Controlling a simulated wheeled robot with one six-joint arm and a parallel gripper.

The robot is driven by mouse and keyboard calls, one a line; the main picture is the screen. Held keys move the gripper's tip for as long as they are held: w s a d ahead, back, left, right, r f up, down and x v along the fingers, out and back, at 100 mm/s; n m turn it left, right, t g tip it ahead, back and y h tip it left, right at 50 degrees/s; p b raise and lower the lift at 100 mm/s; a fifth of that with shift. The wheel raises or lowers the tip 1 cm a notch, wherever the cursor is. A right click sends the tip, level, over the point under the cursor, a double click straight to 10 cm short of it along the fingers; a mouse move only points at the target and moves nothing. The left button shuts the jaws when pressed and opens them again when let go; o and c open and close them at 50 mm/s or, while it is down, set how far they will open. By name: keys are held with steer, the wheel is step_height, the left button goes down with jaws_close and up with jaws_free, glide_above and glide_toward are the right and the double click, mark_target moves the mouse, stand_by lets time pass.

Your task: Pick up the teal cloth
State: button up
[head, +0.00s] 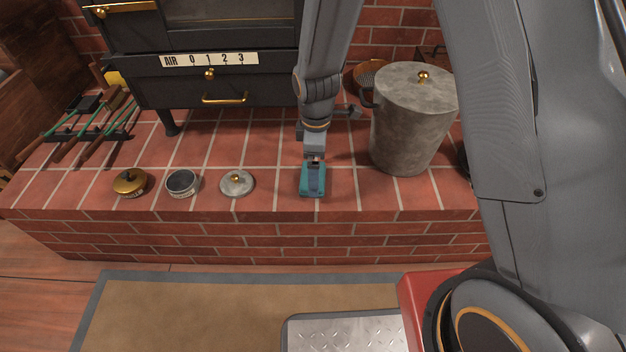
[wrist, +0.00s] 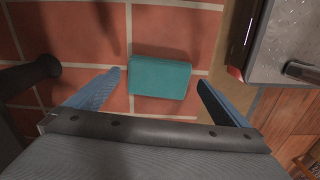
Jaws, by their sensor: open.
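The teal cloth (head: 304,192) lies folded on the brick hearth, near its front edge. In the wrist view the cloth (wrist: 160,77) is a flat teal block between and just ahead of my fingertips. My gripper (head: 315,180) is above the cloth and hides part of it in the head view. In the wrist view my gripper (wrist: 159,77) is open, with one blue finger toward each side of the cloth and a gap showing on both sides. I cannot tell the exact height of the fingertips over the cloth.
A tall grey lidded pot (head: 408,125) stands right of my gripper. A grey lid (head: 236,184), a small round tin (head: 182,184) and a brass-coloured lidded pot (head: 130,184) lie to the left. A black stove (head: 220,85) stands behind. Hearth between lid and cloth is clear.

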steer(key=shift+f, duration=0.95)
steer(key=c, duration=1)
steer(key=shift+r, duration=0.15)
